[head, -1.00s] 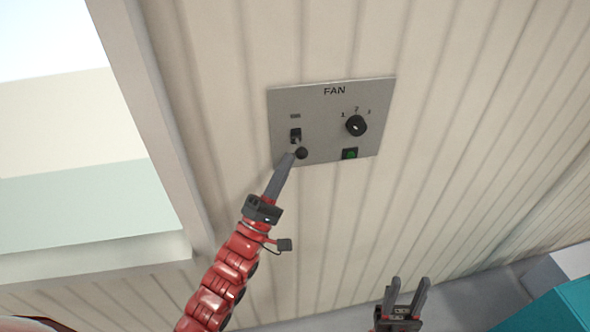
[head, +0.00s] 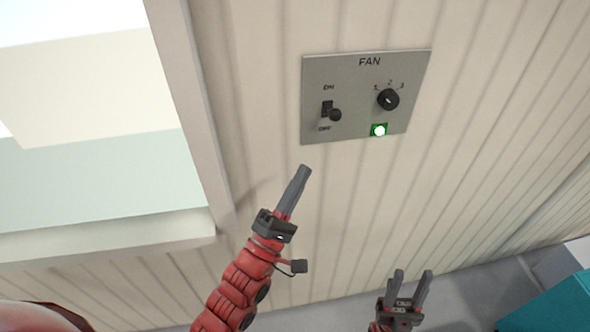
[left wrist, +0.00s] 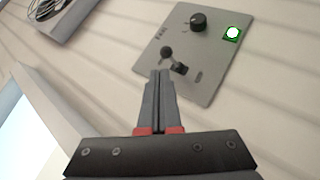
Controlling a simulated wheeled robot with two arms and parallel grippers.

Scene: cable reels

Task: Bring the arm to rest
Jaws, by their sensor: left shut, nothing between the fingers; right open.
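My left gripper (head: 304,172) is shut and empty, just below the grey FAN panel (head: 345,75) in the head view. In the head view a clear gap shows between its tips and the panel. In the left wrist view the shut fingers (left wrist: 158,75) point toward the panel (left wrist: 215,75), overlapping its lower edge. The panel carries a black toggle switch (head: 333,114), a black knob (head: 388,99) and a green lamp (head: 379,130) that glows. My right gripper (head: 412,275) is open and empty at the bottom right of the head view.
The panel is on a pale ribbed wall (head: 480,90). A window-like opening with a light frame (head: 190,130) is at the left. A teal object (head: 560,310) is at the lower right. Dark coiled cable (left wrist: 45,8) shows at the top left of the left wrist view.

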